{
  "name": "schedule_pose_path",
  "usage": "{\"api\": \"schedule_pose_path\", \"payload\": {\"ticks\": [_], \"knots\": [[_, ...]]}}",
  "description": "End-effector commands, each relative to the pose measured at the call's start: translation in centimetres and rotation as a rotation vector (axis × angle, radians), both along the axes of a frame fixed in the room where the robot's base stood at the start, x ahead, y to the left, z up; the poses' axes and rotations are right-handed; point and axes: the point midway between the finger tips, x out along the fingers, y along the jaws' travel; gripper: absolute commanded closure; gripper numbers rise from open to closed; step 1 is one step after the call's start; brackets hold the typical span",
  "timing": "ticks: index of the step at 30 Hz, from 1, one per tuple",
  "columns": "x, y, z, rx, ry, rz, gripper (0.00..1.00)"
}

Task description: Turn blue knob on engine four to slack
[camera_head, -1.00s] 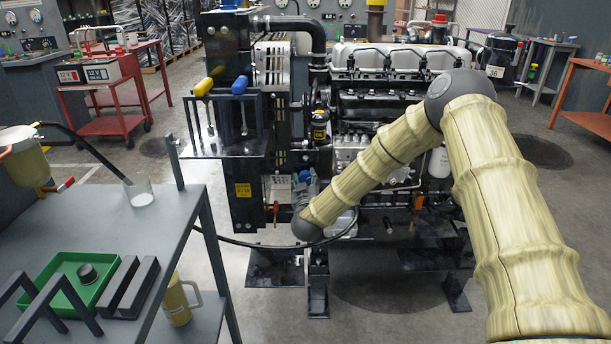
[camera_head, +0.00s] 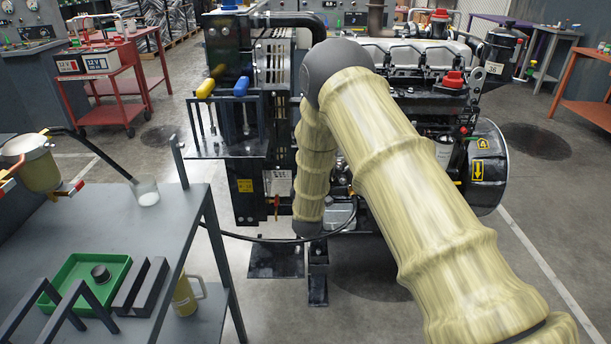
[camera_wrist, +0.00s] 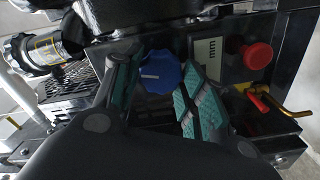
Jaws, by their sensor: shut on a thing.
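The blue knob (camera_wrist: 160,73) shows in the wrist view as a round, scalloped cap with a short white pointer line. My gripper (camera_wrist: 164,82) is shut on it, with a teal-padded finger on each side. A pale label (camera_wrist: 207,57) with dark marks is beside the knob, partly covered by a finger; I cannot read which setting the line points at. In the head view the engine (camera_head: 420,82) stands beyond my arm, which hides the gripper and the knob.
In the wrist view a red button (camera_wrist: 257,56) and a brass lever (camera_wrist: 290,102) with red parts sit close right of the knob. In the head view a grey table (camera_head: 110,228) with a green tray (camera_head: 125,265) stands at left. A black hose (camera_head: 265,239) runs low toward the engine.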

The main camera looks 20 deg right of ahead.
Motion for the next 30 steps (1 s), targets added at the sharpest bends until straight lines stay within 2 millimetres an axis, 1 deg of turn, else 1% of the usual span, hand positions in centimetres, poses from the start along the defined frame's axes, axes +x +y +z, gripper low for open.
{"api": "schedule_pose_path", "payload": {"ticks": [6, 15, 30], "knots": [[-0.01, 0.1, -0.03, -0.137, 0.039, 0.001, 0.82], [-0.01, 0.06, -0.07, -0.255, 0.073, 0.0, 0.82], [-0.04, 0.02, -0.12, -0.292, 0.085, -0.001, 0.82]]}}
